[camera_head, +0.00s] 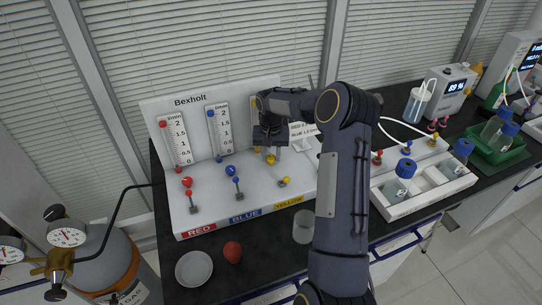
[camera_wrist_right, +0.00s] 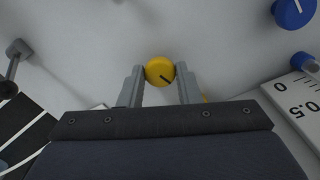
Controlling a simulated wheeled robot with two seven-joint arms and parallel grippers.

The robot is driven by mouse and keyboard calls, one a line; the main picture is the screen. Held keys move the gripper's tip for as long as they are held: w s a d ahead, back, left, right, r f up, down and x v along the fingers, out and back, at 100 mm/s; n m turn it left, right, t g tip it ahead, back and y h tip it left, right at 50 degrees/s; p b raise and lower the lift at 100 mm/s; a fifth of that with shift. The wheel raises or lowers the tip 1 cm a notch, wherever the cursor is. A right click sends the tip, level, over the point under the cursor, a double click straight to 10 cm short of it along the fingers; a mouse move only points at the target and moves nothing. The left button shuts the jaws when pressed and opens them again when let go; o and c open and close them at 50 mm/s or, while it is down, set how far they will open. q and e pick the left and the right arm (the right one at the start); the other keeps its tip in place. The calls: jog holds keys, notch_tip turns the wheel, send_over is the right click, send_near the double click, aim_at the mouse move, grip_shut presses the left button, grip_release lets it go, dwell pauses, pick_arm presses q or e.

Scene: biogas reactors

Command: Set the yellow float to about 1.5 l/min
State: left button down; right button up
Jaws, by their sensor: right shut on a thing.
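The white Bexholt panel (camera_head: 200,100) carries red, blue and yellow flow scales. The yellow scale is mostly hidden behind my right arm; a bit of yellow, apparently its float (camera_head: 256,103), shows near its upper end. Its reading cannot be made out. The round yellow knob (camera_head: 271,160) is at the foot of that scale. My right gripper (camera_head: 268,143) reaches down to it. My left gripper is not in view.
The red knob (camera_head: 187,182) and blue knob (camera_head: 230,170) are to the left, with small lever valves in front, including a yellow one (camera_head: 284,182). A beaker (camera_head: 303,228), red object (camera_head: 232,251) and white dish (camera_head: 194,268) stand on the black bench. Bottles stand at right.

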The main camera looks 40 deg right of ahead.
jog(key=n, duration=0.3)
jog(key=shift+n+b, duration=0.4)
jog(key=n, duration=0.3)
jog(key=shift+n, duration=0.3)
jog(key=n, duration=0.3)
jog(key=shift+n+b, duration=0.3)
jog(key=shift+n, duration=0.1)
jog(key=n, duration=0.3)
jog(key=shift+r, duration=0.1)
jog(key=n, duration=0.7)
jog(key=shift+n, duration=0.4)
jog(key=n, duration=0.4)
jog(key=shift+p, duration=0.3)
jog(key=shift+n, duration=2.1)
